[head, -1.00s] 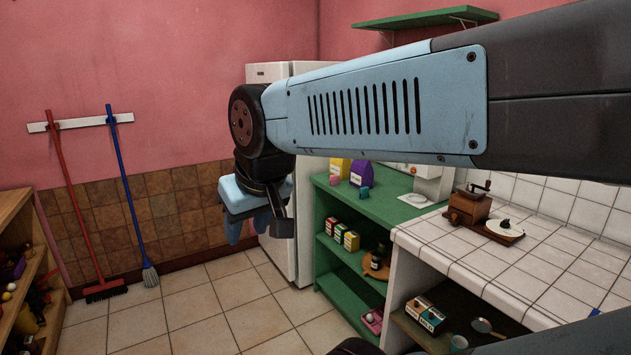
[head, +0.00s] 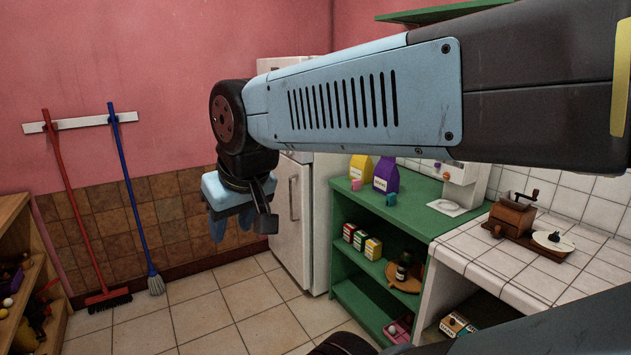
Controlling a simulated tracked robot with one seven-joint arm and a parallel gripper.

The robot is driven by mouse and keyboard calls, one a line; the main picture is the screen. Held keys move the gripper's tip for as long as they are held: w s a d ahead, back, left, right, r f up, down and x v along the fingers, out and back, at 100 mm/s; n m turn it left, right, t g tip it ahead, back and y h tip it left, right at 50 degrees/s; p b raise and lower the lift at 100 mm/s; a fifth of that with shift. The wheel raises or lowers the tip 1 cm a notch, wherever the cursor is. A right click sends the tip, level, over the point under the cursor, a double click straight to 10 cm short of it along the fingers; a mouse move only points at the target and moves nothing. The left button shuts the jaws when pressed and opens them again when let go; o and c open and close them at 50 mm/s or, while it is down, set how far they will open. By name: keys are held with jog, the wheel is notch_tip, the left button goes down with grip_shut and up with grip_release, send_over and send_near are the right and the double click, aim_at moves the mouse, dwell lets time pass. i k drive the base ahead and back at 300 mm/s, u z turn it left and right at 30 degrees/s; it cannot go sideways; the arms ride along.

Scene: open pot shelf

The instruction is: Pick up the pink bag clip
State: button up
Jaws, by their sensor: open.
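A small pink object (head: 356,184), which looks like the pink bag clip, is on top of the green shelf unit (head: 415,216). It is in front of a yellow bag (head: 360,168), near the unit's left edge; it is too small to tell whether it touches the bag. My gripper (head: 232,227) hangs pointing down, open, with nothing seen between its light-blue fingers. In the picture it is left of the pink object and a little lower, clearly apart from it.
A purple bag (head: 386,174) and a small teal object (head: 390,200) stand beside the clip. A white machine (head: 464,185) and a coffee grinder (head: 513,215) are further right. A fridge (head: 297,200) stands behind my gripper. The tiled floor (head: 225,325) is clear.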

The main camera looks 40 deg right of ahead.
aim_at(356, 183)
jog(key=u, duration=0.05)
jog(key=i, duration=2.1)
jog(key=z, duration=2.15)
jog(key=i, duration=0.2)
jog(key=z, duration=1.6)
jog(key=i, duration=0.9)
jog(key=u, duration=0.4)
